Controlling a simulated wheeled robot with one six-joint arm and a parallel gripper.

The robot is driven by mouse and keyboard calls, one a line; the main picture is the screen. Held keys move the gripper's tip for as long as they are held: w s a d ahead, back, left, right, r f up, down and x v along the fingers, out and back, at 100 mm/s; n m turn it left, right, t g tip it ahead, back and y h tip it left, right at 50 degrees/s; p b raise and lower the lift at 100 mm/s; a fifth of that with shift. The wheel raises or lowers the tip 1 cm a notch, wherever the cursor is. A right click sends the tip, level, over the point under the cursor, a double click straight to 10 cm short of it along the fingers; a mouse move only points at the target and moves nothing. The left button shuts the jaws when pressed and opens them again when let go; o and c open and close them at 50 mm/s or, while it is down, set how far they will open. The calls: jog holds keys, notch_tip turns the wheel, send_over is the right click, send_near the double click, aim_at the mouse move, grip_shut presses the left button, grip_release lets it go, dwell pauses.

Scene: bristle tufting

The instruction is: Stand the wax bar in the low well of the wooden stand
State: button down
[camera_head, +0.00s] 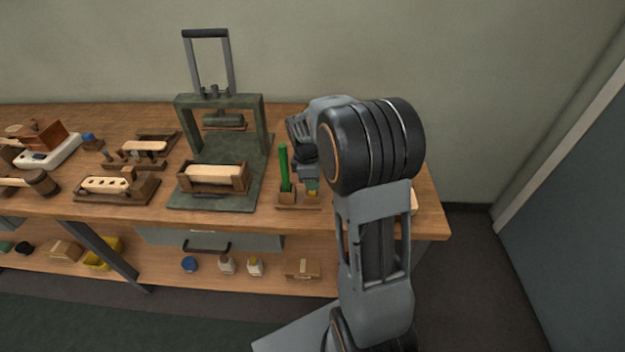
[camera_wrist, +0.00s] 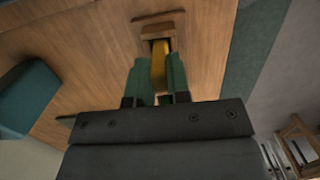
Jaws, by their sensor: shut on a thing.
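The wooden stand (camera_head: 298,205) sits near the front edge of the bench, left of my arm. A tall green stick (camera_head: 284,168) stands upright in its left part. My gripper (camera_wrist: 159,78) is shut on the yellow wax bar (camera_wrist: 159,60), with one green finger on each side. In the head view, the bar (camera_head: 312,191) shows as a small yellow patch over the stand's right part. In the wrist view, its far end meets the stand's wooden opening (camera_wrist: 158,31). How deep it sits is hidden.
A green press (camera_head: 219,150) with a wooden mould (camera_head: 213,178) stands close left of the stand. Wooden fixtures (camera_head: 117,187) fill the bench further left. A teal block (camera_wrist: 28,97) lies at the left in the wrist view.

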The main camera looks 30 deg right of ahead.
jog(key=c, duration=0.6)
grip_release()
jog(key=shift+r, duration=0.1)
jog(key=shift+r+p, duration=3.1)
jog(key=shift+r, duration=0.35)
